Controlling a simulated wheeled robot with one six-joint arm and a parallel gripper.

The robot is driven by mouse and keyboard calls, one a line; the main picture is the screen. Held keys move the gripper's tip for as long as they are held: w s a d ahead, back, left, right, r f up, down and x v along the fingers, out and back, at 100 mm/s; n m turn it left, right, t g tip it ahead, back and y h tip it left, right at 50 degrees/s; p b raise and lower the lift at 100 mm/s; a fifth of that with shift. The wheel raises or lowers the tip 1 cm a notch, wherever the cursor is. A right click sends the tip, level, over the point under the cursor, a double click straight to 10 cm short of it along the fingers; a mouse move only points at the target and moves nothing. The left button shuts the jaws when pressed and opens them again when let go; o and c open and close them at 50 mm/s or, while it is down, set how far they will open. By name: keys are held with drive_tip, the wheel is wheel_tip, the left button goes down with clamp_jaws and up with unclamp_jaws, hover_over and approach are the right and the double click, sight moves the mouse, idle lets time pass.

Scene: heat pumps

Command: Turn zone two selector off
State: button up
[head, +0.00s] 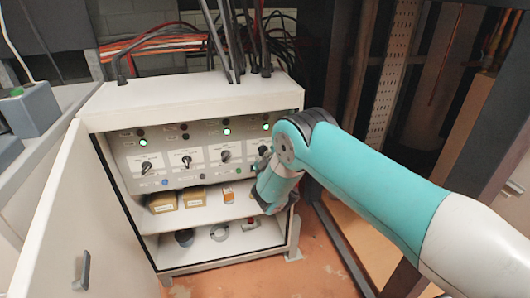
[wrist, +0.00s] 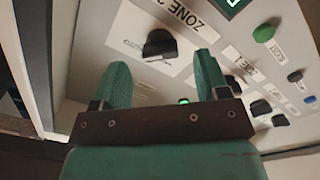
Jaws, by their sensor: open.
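In the wrist view a dark selector knob (wrist: 160,43) sits on a white plate with a ZONE label whose digit is partly cut off and looks like a 2. My gripper (wrist: 162,68) is open, with its two green fingers apart and nothing between them. The knob shows beyond the gap between the fingertips, apart from them as far as I can tell. In the head view the cabinet panel has a row of selectors, such as the second from left (head: 187,160). My arm covers the panel's right end and hides my fingertips there.
The white cabinet (head: 190,98) stands with its door (head: 75,215) swung open at left. Its shelves hold small boxes (head: 192,197) and round parts (head: 219,232). Black cables (head: 225,45) rise from its top. A dark post (head: 345,235) stands right of the cabinet.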

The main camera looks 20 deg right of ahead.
sight(265, 153)
drive_tip(key=shift+w, duration=1.7)
drive_tip(key=shift+c, duration=0.2)
drive_tip(key=c, duration=0.9)
